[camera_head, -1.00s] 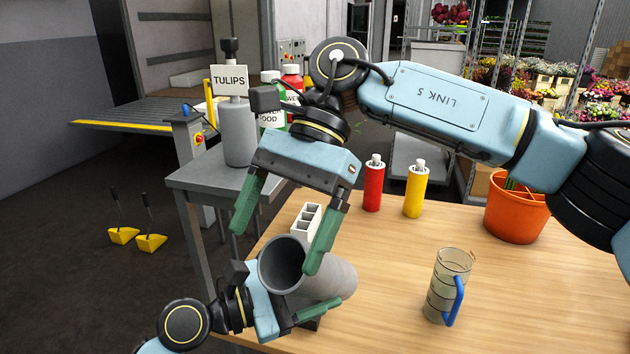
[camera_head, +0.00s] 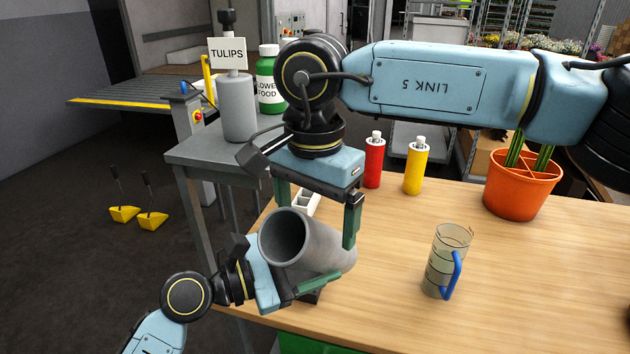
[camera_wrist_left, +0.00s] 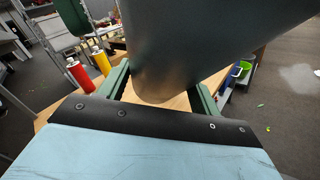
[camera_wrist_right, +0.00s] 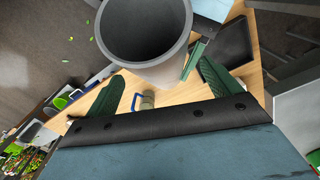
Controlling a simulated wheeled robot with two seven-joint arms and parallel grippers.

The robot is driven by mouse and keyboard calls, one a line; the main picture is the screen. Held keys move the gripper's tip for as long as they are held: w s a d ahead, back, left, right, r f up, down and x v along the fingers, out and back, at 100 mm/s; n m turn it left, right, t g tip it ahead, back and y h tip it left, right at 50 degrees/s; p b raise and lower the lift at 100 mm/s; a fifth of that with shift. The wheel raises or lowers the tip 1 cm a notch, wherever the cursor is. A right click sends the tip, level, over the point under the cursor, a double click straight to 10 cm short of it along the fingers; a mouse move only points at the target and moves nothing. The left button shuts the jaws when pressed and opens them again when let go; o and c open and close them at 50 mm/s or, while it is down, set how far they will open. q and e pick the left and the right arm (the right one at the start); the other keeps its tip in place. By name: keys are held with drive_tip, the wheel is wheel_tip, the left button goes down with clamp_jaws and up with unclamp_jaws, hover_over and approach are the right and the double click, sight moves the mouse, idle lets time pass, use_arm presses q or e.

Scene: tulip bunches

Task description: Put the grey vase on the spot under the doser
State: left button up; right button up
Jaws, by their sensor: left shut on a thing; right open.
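The grey vase (camera_head: 325,250) is tilted over the left end of the wooden table, its open mouth facing up and left. My left gripper (camera_head: 290,278) is shut on it; the vase also fills the middle of the left wrist view (camera_wrist_left: 170,45). My right gripper (camera_head: 317,218) is open above the vase, with its fingers pointing down towards its two sides. In the right wrist view the vase's mouth (camera_wrist_right: 145,70) lies beyond and between the open fingers; I cannot tell whether they touch it. The doser and its spot cannot be clearly identified.
A grey bottle with a TULIPS sign (camera_head: 238,105) stands on a grey side table (camera_head: 195,158). On the wooden table (camera_head: 390,290) are a red bottle (camera_head: 374,163), a yellow bottle (camera_head: 414,172), a blue-handled jug (camera_head: 440,265), an orange pot (camera_head: 520,190) and a white block (camera_head: 306,202).

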drive_tip(key=shift+f, duration=1.55)
drive_tip(key=c, duration=0.9)
use_arm(q)
drive_tip(key=o, duration=0.6)
use_arm(e)
drive_tip(key=shift+c, duration=1.3)
use_arm(q)
drive_tip(key=o, duration=0.5)
use_arm(e)
drive_tip(key=shift+c, duration=0.2)
